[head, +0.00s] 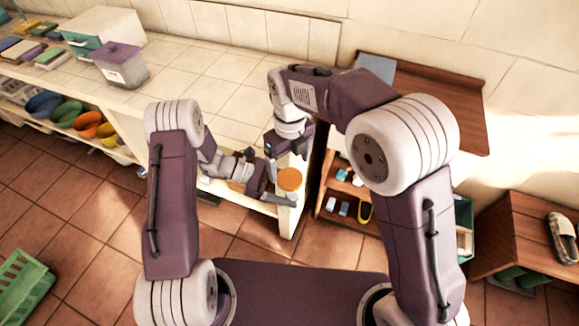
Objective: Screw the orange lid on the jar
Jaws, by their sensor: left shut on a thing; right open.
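The orange lid (289,179) shows as a round disc on top of the pale jar (291,193), at the right end of the tiled counter. I cannot tell whether it sits loose or threaded. My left gripper (279,188) reaches in from the left and is shut on the jar, with a finger across its near side. Much of the jar is hidden by that finger and the lid. My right gripper (290,148) is open and empty, above and just behind the lid, apart from it. Its fingertips are small and partly hard to make out.
The tiled counter (215,85) is clear behind the arms. A grey container with purple lid (121,66) and a pale box (103,32) stand at its far left. A wooden shelf unit (440,85) adjoins on the right. A green crate (22,285) is on the floor.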

